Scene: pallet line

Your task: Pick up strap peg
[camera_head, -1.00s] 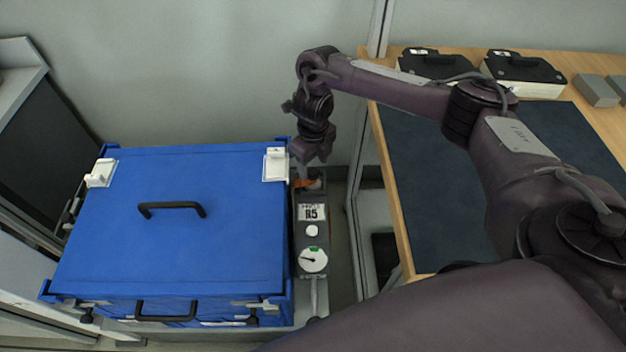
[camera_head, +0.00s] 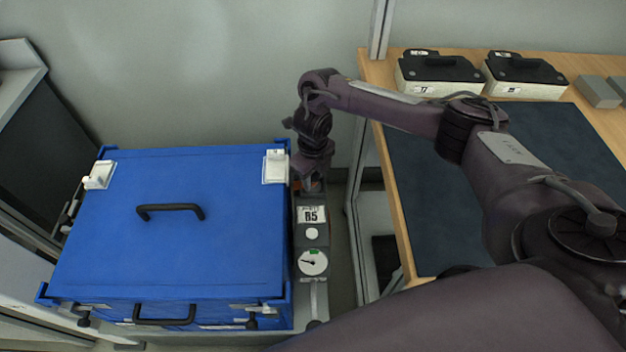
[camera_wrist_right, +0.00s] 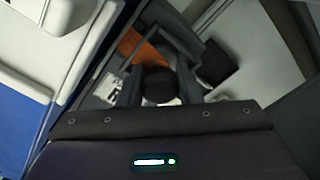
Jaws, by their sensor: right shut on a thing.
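My right gripper (camera_head: 311,186) points down at the far end of the narrow grey unit marked R5, just right of the blue box. It is shut on the strap peg, which its fingers and wrist mostly hide in the head view. In the right wrist view a dark round-ended part (camera_wrist_right: 158,86) shows between the fingers, with an orange piece (camera_wrist_right: 140,48) beside it. I cannot tell how far the peg sits in the unit. My left gripper is not in view.
The blue box (camera_head: 150,235) with a black handle and white corner pieces (camera_head: 275,167) stands close on the left. The R5 unit (camera_head: 312,235) carries a round dial. A wooden table (camera_head: 376,80) at right holds a dark mat, two black-and-white cases (camera_head: 438,75) and grey blocks.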

